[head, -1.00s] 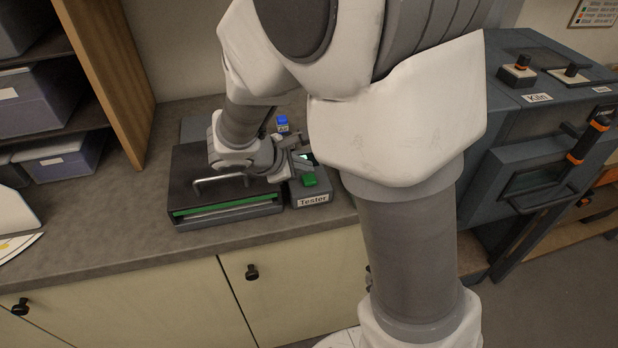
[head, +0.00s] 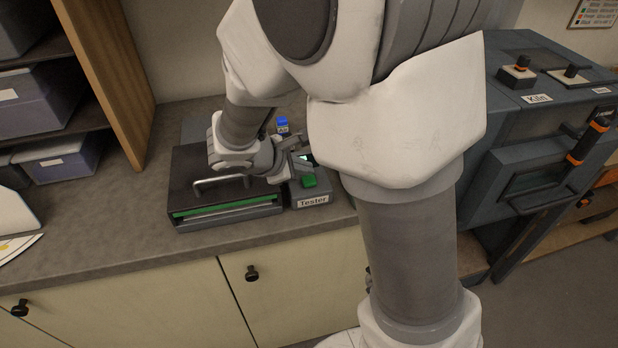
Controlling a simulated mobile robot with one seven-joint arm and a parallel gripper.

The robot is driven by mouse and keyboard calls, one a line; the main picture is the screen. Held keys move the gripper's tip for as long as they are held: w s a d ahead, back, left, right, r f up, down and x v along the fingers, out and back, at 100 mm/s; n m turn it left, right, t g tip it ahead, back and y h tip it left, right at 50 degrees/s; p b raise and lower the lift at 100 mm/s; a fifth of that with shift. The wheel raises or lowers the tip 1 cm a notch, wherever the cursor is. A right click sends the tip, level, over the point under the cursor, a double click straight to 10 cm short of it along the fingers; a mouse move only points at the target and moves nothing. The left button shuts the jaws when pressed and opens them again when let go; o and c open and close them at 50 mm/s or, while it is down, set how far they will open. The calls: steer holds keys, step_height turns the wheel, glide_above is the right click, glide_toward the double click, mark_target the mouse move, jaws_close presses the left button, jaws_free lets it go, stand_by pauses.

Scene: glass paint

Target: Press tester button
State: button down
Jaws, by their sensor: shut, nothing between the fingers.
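The tester (head: 312,201) is a dark grey box with a white "Tester" label on its front, standing on the counter. Its green button (head: 309,181) shows on the top near the front. A small lit screen (head: 305,158) shows behind the button, partly hidden by my arm. My gripper (head: 302,166) is shut and empty, over the tester just behind and above the green button. I cannot tell whether the fingertips touch anything. The button's surface looks uncovered from this side.
A dark flat machine with a handle (head: 222,181) and a green strip stands directly left of the tester. A small blue-capped bottle (head: 283,125) is behind. The kiln (head: 540,120) stands at the right.

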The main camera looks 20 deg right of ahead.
mark_target(304, 181)
stand_by(0.7)
steer(key=shift+f+b, duration=0.45)
steer(key=shift+b, duration=0.1)
steer(key=shift+f+b, duration=0.5)
steer(key=shift+b, duration=0.05)
stand_by(0.4)
steer(key=shift+r, duration=0.2)
steer(key=shift+r+p, duration=0.7)
steer(key=shift+r, duration=0.05)
step_height(304, 181, up, 5)
steer(key=p, duration=0.3)
steer(key=shift+p, duration=0.4)
stand_by(0.6)
